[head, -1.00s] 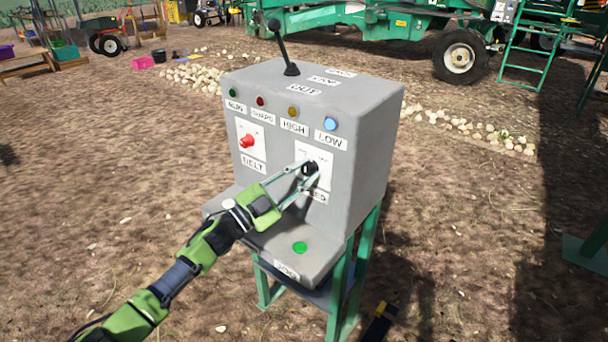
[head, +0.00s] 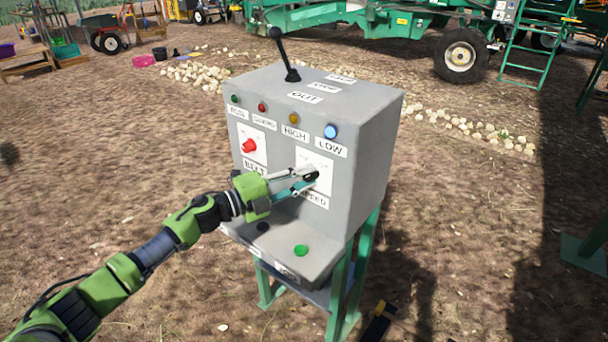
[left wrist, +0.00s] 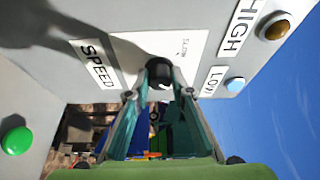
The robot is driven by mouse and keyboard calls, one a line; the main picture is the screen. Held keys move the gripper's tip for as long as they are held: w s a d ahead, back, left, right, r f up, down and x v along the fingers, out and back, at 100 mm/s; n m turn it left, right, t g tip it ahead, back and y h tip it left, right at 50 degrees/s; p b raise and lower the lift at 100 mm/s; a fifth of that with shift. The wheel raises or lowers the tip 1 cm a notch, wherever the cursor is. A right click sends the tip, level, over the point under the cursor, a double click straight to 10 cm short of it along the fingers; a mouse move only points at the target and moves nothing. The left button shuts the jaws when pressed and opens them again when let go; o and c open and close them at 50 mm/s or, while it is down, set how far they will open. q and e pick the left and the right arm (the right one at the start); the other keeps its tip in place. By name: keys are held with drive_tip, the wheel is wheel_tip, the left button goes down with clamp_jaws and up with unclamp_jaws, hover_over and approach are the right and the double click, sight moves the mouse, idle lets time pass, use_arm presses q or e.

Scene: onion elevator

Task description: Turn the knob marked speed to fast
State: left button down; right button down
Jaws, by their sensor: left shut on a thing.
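The grey control box (head: 375,150) stands in the middle of the head view. The black speed knob (head: 311,177) sits on a white plate (head: 321,163) above the SPEED label (head: 312,198). The knob also shows in the left wrist view (left wrist: 158,70), where the plate reads SLOW above it. My left gripper (head: 306,180) is shut on the knob, with its two fingertips (left wrist: 160,82) against it. The fingers partly hide the knob, and I cannot tell where its pointer stands. My right gripper is not in view.
A red belt knob (head: 249,146) is left of the speed knob. A green button (head: 301,251) is on the lower ledge, and a black lever (head: 283,50) rises from the top. Four lights line the upper front.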

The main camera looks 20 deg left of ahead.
use_arm(q)
drive_tip(key=shift+f+m, duration=0.1)
drive_tip(key=shift+m, duration=0.2)
idle(0.4)
drive_tip(key=c, duration=1.8)
unclamp_jaws()
drive_tip(key=v, duration=1.2)
drive_tip(key=shift+r, duration=0.25)
